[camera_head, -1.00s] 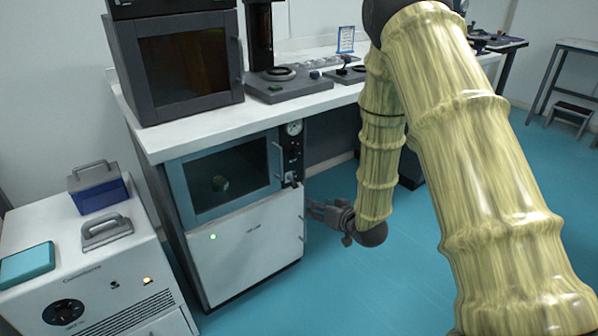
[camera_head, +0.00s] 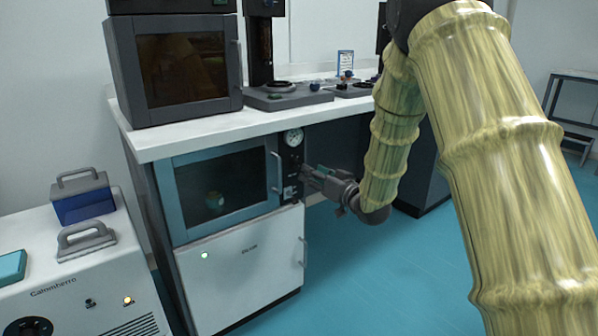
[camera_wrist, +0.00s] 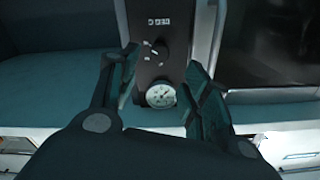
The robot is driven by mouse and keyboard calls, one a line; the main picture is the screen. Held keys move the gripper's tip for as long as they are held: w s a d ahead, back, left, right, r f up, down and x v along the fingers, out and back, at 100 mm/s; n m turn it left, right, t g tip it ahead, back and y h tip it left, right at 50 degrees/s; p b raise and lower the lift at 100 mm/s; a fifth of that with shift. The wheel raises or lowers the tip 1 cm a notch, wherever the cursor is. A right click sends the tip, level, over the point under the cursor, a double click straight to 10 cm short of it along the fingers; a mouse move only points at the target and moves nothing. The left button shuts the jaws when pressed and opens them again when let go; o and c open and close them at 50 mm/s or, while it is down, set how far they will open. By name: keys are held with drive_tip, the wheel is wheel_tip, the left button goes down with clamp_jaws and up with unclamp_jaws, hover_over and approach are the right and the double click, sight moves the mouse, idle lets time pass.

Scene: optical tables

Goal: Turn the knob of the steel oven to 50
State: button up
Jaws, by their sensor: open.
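The steel oven (camera_head: 176,222) sits under the white bench, with a windowed door and a narrow black control panel (camera_head: 291,166) at its right edge. A round gauge (camera_head: 293,137) is near the panel's top. In the wrist view the panel appears upside down, with the gauge (camera_wrist: 160,95) below a small dark knob (camera_wrist: 159,49). I cannot read the knob's setting. My gripper (camera_head: 309,178) is in front of the panel's lower part. In the wrist view my gripper (camera_wrist: 161,62) is open, its fingers either side of the panel, with nothing held.
A dark oven (camera_head: 118,75) stands on the white bench (camera_head: 190,137) above, beside a grey stand (camera_head: 285,98). A white machine (camera_head: 75,285) with a blue box (camera_head: 82,203) is at left. Blue floor (camera_head: 370,275) is clear in front.

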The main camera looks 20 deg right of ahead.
sight(297, 165)
drive_tip(key=b+x, duration=0.2)
drive_tip(key=x, duration=0.5)
drive_tip(key=shift+w+a+f, duration=0.1)
drive_tip(key=shift+w, duration=0.25)
drive_tip(key=c, duration=1.1)
drive_tip(key=shift+o, duration=0.2)
